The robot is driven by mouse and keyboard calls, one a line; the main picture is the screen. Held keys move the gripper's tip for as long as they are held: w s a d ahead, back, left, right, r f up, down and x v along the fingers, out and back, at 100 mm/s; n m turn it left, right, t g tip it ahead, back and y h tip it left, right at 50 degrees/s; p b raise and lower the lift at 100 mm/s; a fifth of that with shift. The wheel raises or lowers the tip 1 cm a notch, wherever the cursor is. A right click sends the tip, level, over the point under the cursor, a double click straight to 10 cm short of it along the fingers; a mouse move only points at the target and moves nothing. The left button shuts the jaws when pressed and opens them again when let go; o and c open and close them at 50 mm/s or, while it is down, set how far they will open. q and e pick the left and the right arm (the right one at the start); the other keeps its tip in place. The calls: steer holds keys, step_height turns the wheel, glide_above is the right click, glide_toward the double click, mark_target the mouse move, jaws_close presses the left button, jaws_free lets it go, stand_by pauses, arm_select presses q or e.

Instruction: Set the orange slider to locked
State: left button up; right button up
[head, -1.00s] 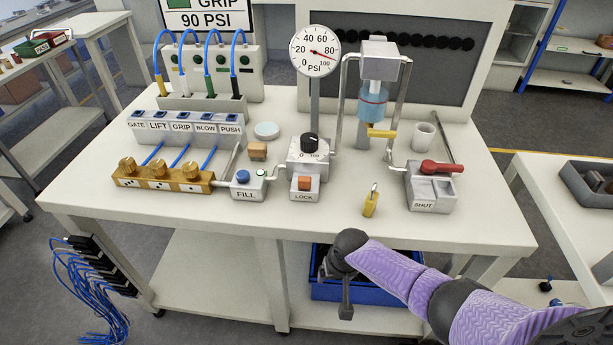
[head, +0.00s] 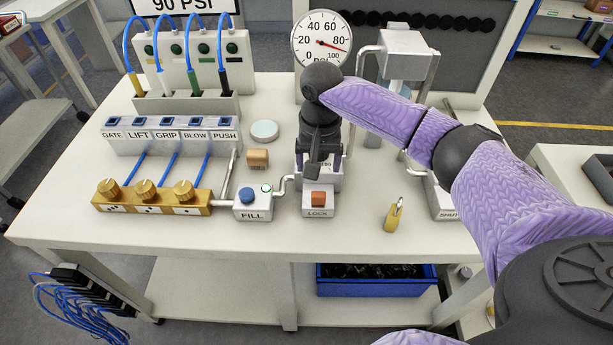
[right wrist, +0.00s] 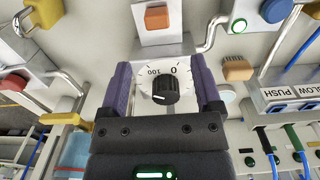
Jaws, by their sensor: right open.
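The orange slider (head: 318,199) is a small block on top of a grey base labelled LOCK (head: 318,213), at the front of the regulator (head: 334,180). It also shows at the top of the right wrist view (right wrist: 157,17). My right gripper (head: 314,165) is over the regulator, behind the slider in the head view. In the right wrist view its fingers are open on either side of the black knob (right wrist: 166,90) and white dial, with the slider beyond the fingertips. Whether the fingers touch the regulator cannot be told. My left gripper is not in view.
The FILL block (head: 252,206) stands left of the LOCK base, joined by a pipe. A tan block (head: 257,159) and a yellow padlock (head: 394,215) are nearby. The gauge (head: 322,40) stands behind. The table front is clear.

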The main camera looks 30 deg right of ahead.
mark_target(319, 194)
steer(key=f+b, duration=0.1)
steer(key=f, duration=0.2)
steer(key=f+b, duration=0.1)
steer(key=f, duration=0.2)
steer(key=f+b, duration=0.1)
steer(key=f, duration=0.2)
steer(key=shift+s+f, duration=0.2)
steer(key=shift+s, duration=0.15)
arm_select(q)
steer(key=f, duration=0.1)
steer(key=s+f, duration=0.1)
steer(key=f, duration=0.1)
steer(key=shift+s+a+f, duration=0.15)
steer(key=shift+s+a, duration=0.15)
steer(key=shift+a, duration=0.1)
arm_select(e)
steer(key=shift+c, duration=0.3)
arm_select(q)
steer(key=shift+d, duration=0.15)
arm_select(e)
jaws_close()
